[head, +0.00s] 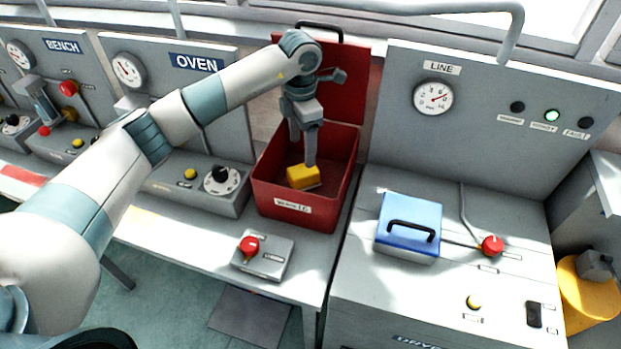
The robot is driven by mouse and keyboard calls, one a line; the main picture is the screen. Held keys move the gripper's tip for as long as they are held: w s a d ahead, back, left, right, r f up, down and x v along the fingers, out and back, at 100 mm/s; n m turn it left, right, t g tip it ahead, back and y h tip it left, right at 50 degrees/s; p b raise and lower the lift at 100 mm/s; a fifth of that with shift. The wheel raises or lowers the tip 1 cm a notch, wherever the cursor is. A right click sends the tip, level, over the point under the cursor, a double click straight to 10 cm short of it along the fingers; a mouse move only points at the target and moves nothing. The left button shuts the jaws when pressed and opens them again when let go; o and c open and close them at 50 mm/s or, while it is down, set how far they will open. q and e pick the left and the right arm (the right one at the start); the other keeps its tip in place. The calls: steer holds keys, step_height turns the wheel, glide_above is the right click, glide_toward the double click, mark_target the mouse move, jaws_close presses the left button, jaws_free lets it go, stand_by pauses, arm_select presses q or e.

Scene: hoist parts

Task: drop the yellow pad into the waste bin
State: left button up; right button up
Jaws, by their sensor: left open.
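The yellow pad (303,177) is inside the red waste bin (297,207), seen over the bin's front wall. The bin stands on the bench with its lid (347,85) raised at the back. My left gripper (303,160) points down into the bin, open, with its fingers just above or beside the pad. I cannot tell whether a finger touches the pad. My right gripper is not in view.
A blue box with a black handle (409,228) sits on the right-hand cabinet near a red knob (492,245). A small box with a red button (250,246) stands in front of the bin. The oven panel (196,63) is left of the bin.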

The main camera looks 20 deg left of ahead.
arm_select(q)
step_height(320, 180, up, 7)
steer(key=b, duration=0.2)
steer(key=shift+r+b, duration=0.2)
steer(key=shift+b, duration=0.2)
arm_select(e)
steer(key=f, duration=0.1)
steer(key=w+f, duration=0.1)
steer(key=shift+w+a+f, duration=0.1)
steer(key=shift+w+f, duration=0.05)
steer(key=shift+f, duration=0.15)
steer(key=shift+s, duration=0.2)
arm_select(q)
steer(key=shift+d, duration=0.1)
